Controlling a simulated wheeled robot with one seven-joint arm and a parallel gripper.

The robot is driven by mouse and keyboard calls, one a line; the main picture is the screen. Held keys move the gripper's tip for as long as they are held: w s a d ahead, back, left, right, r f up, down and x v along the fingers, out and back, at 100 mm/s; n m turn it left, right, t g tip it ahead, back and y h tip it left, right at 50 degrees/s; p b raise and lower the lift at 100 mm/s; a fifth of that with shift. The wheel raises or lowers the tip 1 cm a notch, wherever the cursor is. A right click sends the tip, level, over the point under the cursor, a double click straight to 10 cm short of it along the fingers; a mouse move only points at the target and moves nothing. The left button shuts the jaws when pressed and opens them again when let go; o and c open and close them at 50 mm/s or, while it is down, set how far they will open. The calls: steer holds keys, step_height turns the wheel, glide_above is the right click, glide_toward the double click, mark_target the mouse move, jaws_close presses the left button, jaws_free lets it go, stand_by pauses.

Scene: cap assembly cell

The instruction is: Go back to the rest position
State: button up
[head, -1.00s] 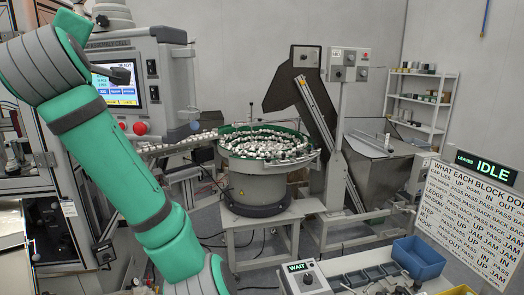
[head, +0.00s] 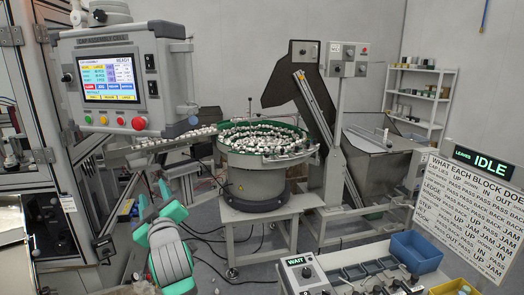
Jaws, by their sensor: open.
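My green and grey arm (head: 168,245) is folded low at the lower left of the head view, in front of the floor and the left machine frame. I cannot make out my gripper or its fingertips in this view. No held thing shows.
A control panel (head: 125,82) with a lit screen hangs at the upper left. A bowl feeder (head: 255,185) full of small pale caps stands mid-view on a stand, with a hopper (head: 375,170) behind right. A bench with a WAIT box (head: 303,275) and a blue bin (head: 417,253) is at the lower right. A sign (head: 465,215) reads IDLE.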

steer(key=s+d+f+m+h, duration=0.25)
steer(key=s+d+f, duration=0.35)
steer(key=f, duration=0.5)
steer(key=s+d+f+m+h, duration=0.1)
steer(key=s+d+f+m, duration=0.35)
steer(key=f, duration=0.75)
steer(key=s+d+f+m+h, duration=0.1)
steer(key=s+d+f+h, duration=0.1)
steer(key=s+d+f, duration=0.7)
steer(key=s+d+f+m+h, duration=0.1)
steer(key=s+d+f, duration=0.3)
steer(key=s, duration=0.5)
steer(key=s+d+f+m+h, duration=0.2)
steer(key=s+f, duration=0.3)
steer(key=s, duration=0.3)
steer(key=s+d+r, duration=0.1)
steer(key=s+d, duration=0.1)
steer(key=s, duration=0.6)
steer(key=s+d+r+m+g, duration=0.1)
steer(key=s+d, duration=0.1)
steer(key=s, duration=0.6)
steer(key=shift+s+d+r+h, duration=0.3)
steer(key=shift+s+r+h, duration=0.05)
steer(key=shift+r+h, duration=0.1)
